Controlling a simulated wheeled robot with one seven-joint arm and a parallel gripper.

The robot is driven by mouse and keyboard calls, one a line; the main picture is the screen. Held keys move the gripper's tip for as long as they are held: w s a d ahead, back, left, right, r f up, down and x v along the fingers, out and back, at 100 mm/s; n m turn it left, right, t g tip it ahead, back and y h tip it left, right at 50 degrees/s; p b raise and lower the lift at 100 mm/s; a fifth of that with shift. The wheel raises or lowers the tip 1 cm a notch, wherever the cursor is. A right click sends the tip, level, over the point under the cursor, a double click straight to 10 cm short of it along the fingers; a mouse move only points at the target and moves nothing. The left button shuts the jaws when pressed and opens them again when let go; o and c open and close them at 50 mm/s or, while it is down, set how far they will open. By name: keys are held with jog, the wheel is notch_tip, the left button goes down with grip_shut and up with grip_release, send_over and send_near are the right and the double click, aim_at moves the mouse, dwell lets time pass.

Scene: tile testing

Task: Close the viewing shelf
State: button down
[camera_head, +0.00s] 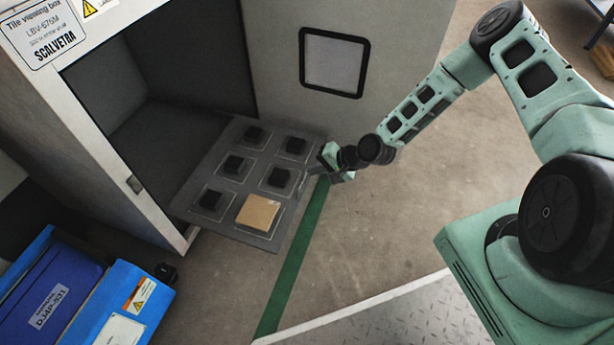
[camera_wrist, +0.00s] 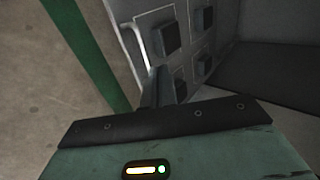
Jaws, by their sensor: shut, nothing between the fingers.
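The viewing shelf (camera_head: 228,172) is a grey tray pulled out of the tile viewing box (camera_head: 215,60). My gripper (camera_head: 313,171) is at the shelf's outer edge, by the handle. In the wrist view the shut fingers (camera_wrist: 156,88) are close to the handle's near end; I cannot tell whether they touch it.
The box's open door (camera_head: 400,25) with a small window stands to the right of the opening. A green floor stripe (camera_head: 292,270) runs beside the shelf. The floor right of the shelf is clear.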

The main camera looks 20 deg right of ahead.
aim_at(287, 179)
jog(key=b+x, duration=0.3)
jog(key=x, duration=0.4)
jog(key=shift+a+f+b, duration=0.15)
jog(key=shift+f+b, duration=0.1)
jog(key=shift+b, duration=0.15)
jog(key=shift+w+a+f+b, duration=0.3)
jog(key=shift+w+a+f, duration=0.05)
jog(key=shift+a, duration=0.1)
jog(key=shift+w+a, duration=0.1)
